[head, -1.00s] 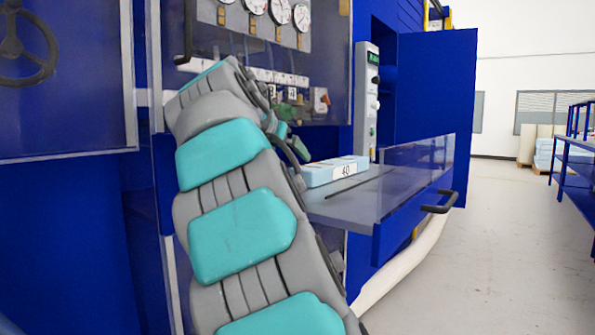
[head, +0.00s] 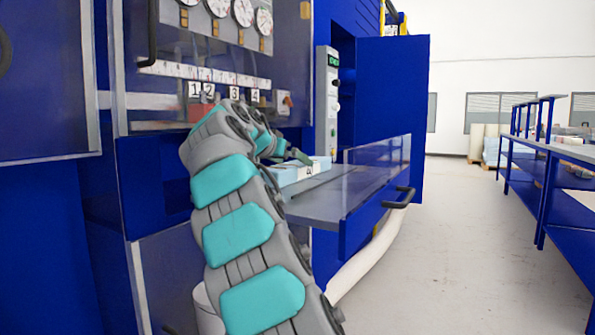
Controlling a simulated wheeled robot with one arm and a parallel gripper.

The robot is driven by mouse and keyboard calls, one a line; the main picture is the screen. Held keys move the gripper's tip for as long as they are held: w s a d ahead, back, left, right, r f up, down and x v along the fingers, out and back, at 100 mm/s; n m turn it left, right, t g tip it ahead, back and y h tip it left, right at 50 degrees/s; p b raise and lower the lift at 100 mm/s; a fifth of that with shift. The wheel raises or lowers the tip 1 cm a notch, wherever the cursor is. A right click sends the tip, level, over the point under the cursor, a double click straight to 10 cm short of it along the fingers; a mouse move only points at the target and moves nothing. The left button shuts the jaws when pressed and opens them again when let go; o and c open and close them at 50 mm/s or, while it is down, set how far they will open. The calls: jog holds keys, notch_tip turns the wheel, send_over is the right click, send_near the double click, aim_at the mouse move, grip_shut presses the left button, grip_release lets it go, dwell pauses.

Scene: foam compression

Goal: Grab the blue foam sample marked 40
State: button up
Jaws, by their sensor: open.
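The blue foam sample (head: 290,174) is a light blue block with a white label on its front; the label is partly covered now. It lies on the grey shelf (head: 345,200) of the blue machine. My gripper (head: 295,157) is at the block's upper left side, small and partly hidden behind my own arm. Its fingers are open. I cannot tell whether they touch the block.
A clear guard panel (head: 378,165) and a black handle (head: 399,198) edge the shelf. Gauges (head: 243,12) and numbered tags (head: 234,93) are on the machine behind my arm. A blue rack (head: 545,170) stands at right; the floor between is clear.

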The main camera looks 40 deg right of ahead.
jog(key=shift+x, duration=1.25)
jog(key=shift+c, duration=0.2)
jog(key=c, duration=1)
jog(key=shift+r, duration=0.15)
